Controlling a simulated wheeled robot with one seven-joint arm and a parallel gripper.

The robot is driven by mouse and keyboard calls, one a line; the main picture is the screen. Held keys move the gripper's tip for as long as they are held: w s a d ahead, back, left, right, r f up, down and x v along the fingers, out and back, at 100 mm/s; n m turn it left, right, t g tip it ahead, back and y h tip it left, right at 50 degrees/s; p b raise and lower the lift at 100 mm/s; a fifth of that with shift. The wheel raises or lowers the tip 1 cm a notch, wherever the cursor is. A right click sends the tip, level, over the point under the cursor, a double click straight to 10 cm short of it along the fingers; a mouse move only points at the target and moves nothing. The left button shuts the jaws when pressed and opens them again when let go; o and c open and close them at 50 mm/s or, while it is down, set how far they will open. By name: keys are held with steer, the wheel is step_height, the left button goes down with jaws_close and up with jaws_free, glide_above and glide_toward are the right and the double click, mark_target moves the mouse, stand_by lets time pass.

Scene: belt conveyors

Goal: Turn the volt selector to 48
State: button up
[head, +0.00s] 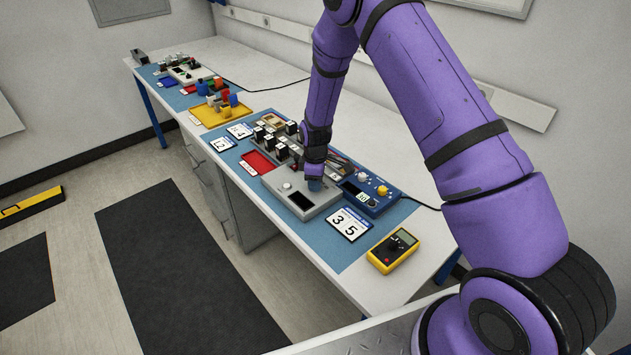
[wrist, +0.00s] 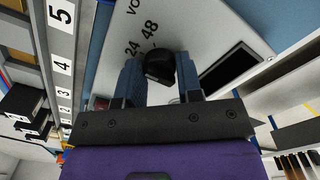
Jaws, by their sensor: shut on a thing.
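The volt selector is a black knob (wrist: 158,67) on a light grey box (head: 280,184). The printed labels 24 and 48 and part of a word starting VO show beside it in the wrist view. 48 lies just above the knob and 24 to its upper left. I cannot clearly tell which label the knob points at. My gripper (wrist: 160,78) is shut on the knob, one blue finger on each side. In the head view my gripper (head: 315,184) reaches down onto the box and hides the knob.
A dark display (head: 300,200) sits on the box. The near bench edge is clear.

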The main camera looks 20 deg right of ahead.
steer(key=m, duration=0.4)
steer(key=shift+m, duration=2.1)
steer(key=o, duration=0.9)
step_height(320, 180, up, 11)
steer(key=shift+f, duration=0.1)
